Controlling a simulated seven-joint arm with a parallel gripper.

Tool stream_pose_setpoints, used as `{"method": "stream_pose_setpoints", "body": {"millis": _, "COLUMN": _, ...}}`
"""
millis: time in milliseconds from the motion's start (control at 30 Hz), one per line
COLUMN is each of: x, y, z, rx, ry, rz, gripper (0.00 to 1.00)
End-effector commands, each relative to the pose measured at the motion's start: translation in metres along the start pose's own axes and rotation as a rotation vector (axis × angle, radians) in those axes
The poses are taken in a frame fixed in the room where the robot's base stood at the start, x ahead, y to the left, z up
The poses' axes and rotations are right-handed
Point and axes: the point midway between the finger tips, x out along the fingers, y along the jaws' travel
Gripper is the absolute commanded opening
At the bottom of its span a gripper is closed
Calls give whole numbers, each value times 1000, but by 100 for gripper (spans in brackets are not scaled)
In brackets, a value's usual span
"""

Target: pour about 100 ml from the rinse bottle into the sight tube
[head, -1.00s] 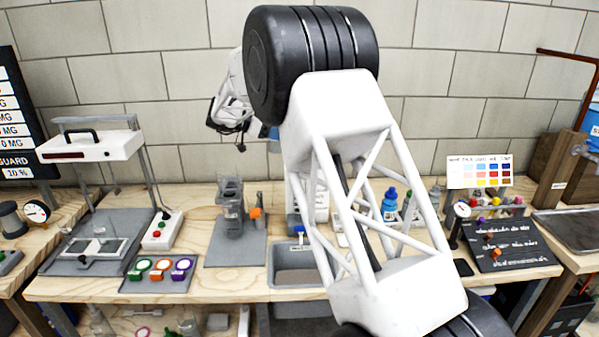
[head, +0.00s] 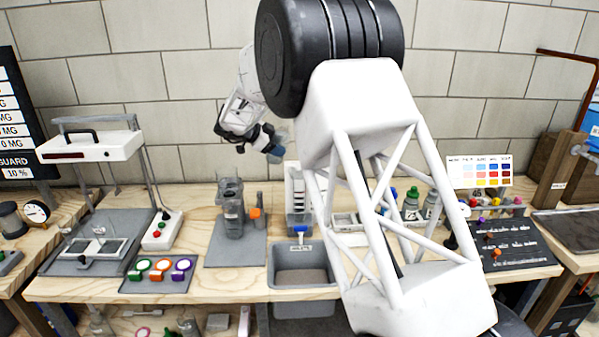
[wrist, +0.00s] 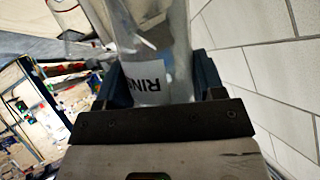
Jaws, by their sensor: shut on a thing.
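In the wrist view my gripper (wrist: 163,85) is shut on a clear bottle, the rinse bottle (wrist: 165,35), with a white label that reads "RIN". In the head view my gripper (head: 272,147) is raised in front of the wall, above the back of the bench. The bottle shows there only as a small bluish shape, partly hidden by my arm; its tilt and liquid level are hard to tell. A white marked panel with a clear part, probably the sight tube (head: 297,205), stands below and to the right of my gripper, with a blue valve at its foot.
A grey sink (head: 303,255) is set below the blue valve. Clear vessels (head: 231,205) stand on a grey mat to the left. Small bottles (head: 412,205) stand to the right, partly behind my arm. A white lamp stand (head: 90,145) is at the left.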

Motion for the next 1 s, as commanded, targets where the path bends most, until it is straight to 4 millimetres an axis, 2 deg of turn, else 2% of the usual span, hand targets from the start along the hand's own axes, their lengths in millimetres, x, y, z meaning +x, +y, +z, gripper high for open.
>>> {"method": "stream_pose_setpoints", "body": {"millis": 367, "x": -3, "y": 2, "z": -12, "rx": 138, "ry": -100, "rz": -57, "gripper": 27}}
{"method": "stream_pose_setpoints", "body": {"millis": 1000, "x": -5, "y": 2, "z": -15, "rx": 177, "ry": -128, "rz": -74, "gripper": 27}}
